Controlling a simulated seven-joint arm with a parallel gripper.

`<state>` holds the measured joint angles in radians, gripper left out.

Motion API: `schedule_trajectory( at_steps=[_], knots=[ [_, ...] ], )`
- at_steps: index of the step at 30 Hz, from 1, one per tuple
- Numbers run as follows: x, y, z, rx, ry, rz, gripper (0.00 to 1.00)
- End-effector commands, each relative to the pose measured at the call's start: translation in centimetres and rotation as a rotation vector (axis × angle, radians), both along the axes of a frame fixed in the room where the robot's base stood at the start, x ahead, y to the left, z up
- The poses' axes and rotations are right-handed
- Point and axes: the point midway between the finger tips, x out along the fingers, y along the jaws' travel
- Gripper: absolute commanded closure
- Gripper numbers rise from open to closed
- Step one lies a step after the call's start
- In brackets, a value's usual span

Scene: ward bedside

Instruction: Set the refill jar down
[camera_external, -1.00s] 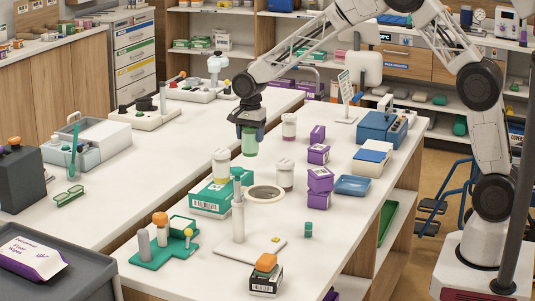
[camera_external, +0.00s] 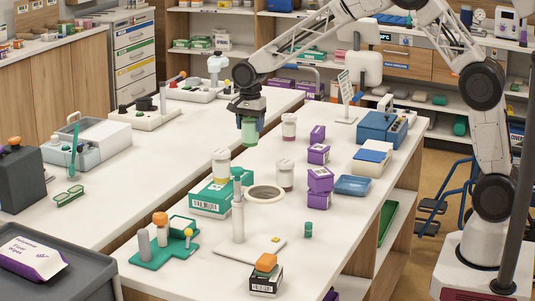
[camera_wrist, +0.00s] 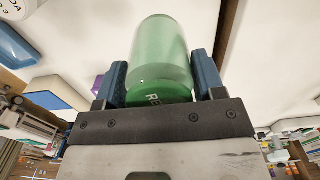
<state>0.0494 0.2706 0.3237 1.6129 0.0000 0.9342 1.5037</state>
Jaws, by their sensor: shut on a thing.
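The refill jar, a green translucent jar (camera_external: 249,132), hangs in my gripper (camera_external: 249,124) above the far part of the white table. In the wrist view the green jar (camera_wrist: 163,60) sits between the two blue fingers of my gripper (camera_wrist: 162,80), with lettering near its lid end. My gripper is shut on it. The jar looks clear of the tabletop, slightly tilted. Its exact height cannot be told.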

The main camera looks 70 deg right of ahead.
Motion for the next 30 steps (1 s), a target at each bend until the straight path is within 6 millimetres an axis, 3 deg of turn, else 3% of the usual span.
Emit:
schedule_trajectory(
  at_steps=[9,14,29,30],
  knots=[
    [0.0,0.0,0.2,0.000,-0.001,0.000,0.69],
    [0.0,0.0,1.5,0.000,-0.002,0.000,0.69],
    [0.0,0.0,11.8,0.000,-0.003,0.000,0.69],
    [0.1,1.0,11.3,0.000,0.001,0.019,0.69]
  ],
)
